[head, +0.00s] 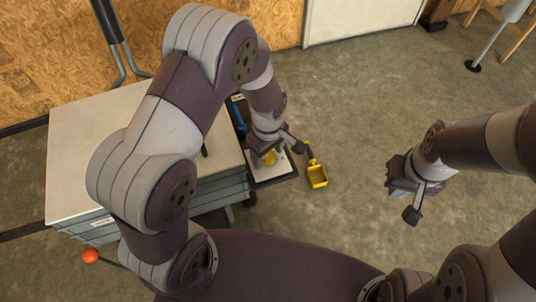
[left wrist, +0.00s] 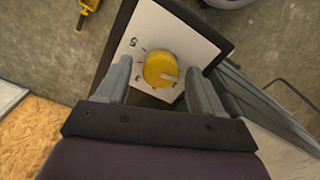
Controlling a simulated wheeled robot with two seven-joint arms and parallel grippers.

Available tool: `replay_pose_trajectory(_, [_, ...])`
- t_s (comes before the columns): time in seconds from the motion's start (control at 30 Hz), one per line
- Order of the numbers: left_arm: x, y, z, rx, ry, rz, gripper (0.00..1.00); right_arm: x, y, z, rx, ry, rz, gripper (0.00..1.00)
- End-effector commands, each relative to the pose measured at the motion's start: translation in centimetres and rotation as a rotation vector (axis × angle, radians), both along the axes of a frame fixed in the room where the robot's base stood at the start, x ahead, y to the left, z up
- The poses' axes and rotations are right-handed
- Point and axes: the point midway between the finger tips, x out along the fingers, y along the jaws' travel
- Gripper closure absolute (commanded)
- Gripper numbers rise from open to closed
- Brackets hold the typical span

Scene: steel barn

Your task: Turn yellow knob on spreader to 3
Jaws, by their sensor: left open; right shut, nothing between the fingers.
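The yellow knob (left wrist: 161,69) sits on a white dial plate (left wrist: 150,30) with dark printed marks, too small to read surely. A pale pointer mark on the knob points toward the lower right in the left wrist view. In the left wrist view my left gripper (left wrist: 158,66) is open, one finger on each side of the knob; clear contact does not show. My right gripper (head: 402,188) is shut and empty, over the floor at right.
A pale-topped cabinet (head: 85,135) stands at left, beside the dial plate's dark base. A red ball (head: 90,255) on a rod is at lower left. Concrete floor (head: 350,100) is open to the right.

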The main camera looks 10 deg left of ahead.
Motion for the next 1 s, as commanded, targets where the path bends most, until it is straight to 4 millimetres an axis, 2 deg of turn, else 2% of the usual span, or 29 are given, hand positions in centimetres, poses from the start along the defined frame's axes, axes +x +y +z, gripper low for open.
replay_pose_trajectory(0.3, [0.0, 0.0, -0.5, 0.001, 0.001, -0.001, 0.33, 0.0, 0.0, -0.1, 0.000, 0.000, 0.000, 1.00])
replay_pose_trajectory(0.33, [0.0, 0.0, -0.5, 0.001, 0.001, -0.001, 0.39, 0.0, 0.0, -0.1, 0.000, 0.000, 0.000, 1.00])
replay_pose_trajectory(0.4, [0.0, 0.0, -0.5, 0.001, 0.001, -0.001, 0.62, 0.0, 0.0, -0.1, 0.000, 0.000, 0.000, 1.00])
replay_pose_trajectory(0.5, [0.0, 0.0, -0.5, 0.001, 0.001, -0.001, 0.89, 0.0, 0.0, -0.1, 0.000, 0.000, 0.000, 1.00])
replay_pose_trajectory(0.77, [0.0, 0.0, -0.4, 0.000, 0.002, -0.019, 0.89, 0.0, 0.0, 0.2, 0.000, 0.000, 0.000, 1.00])
replay_pose_trajectory(1.0, [0.0, 0.0, -0.2, 0.000, 0.002, -0.130, 0.89, 0.0, 0.0, 1.5, 0.000, 0.000, 0.000, 1.00])
